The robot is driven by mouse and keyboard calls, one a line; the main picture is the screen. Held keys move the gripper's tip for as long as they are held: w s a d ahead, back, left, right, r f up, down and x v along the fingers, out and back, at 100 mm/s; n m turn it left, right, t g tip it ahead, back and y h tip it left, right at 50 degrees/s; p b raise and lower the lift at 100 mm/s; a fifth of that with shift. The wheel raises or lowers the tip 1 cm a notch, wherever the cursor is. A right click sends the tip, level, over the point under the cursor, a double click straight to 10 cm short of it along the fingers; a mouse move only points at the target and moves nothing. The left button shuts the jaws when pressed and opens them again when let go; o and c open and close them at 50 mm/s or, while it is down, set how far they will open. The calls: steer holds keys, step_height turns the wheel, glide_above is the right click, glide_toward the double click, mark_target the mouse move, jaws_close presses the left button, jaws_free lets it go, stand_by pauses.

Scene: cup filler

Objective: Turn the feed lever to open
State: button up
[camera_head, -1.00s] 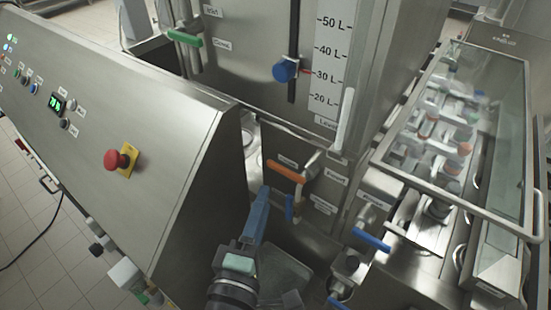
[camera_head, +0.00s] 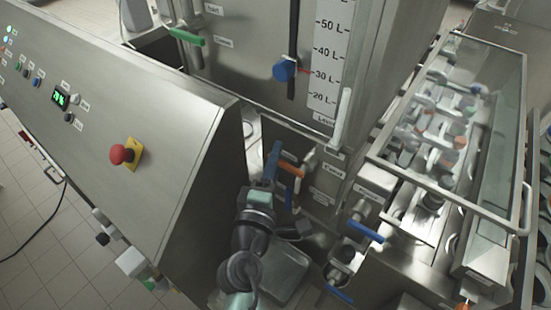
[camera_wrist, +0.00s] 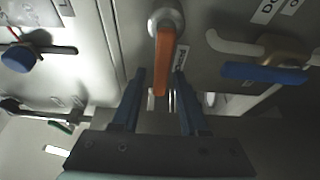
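An orange lever (camera_head: 291,169) sits on the front of the steel tank, below the level scale; its label is too small to read. In the wrist view the orange lever (camera_wrist: 164,60) hangs from its round pivot towards my gripper (camera_wrist: 160,75). My gripper has its two blue fingers apart, one on each side of the lever's free end, with visible gaps. In the head view my gripper (camera_head: 281,172) reaches up to the lever and its finger hides part of the handle.
Blue levers (camera_head: 365,231) sit on pipes to the right. A green lever (camera_head: 187,37) and a blue knob (camera_head: 283,70) are higher on the tank. The sloped control panel (camera_head: 150,110) with a red button (camera_head: 121,154) stands close on the left. A glass-covered conveyor (camera_head: 440,120) is at right.

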jaws_close()
stand_by(1.2)
